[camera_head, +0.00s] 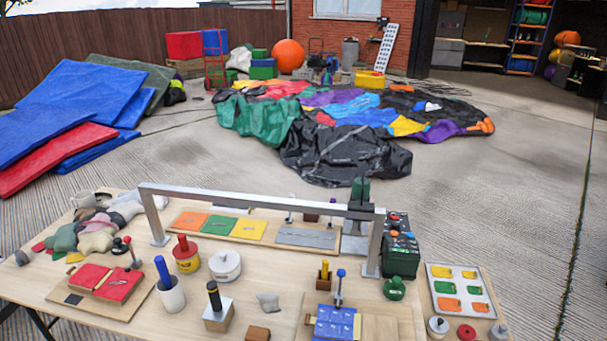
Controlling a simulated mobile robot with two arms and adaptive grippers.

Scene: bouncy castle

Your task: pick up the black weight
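I cannot make out for certain which thing is the black weight. A small dark knobbed piece (120,247) stands at the left of the wooden table (262,262), beside the red pads; it is too small to identify surely. A block with an upright black handle (214,297) stands near the table's front middle. Small grey knobbed weights stand at the right front, one (437,327) left of a red disc (466,332) and one (498,332) right of it. A green knobbed weight (394,289) sits behind them. Neither of my grippers is in view.
A metal gantry (255,199) spans the table's middle. Red pads (108,282), a white cup with a blue handle (171,294), a blue block fixture (334,322) and a colored card tray (460,291) crowd the table. Beyond lies a collapsed bouncy castle (345,153) on open concrete.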

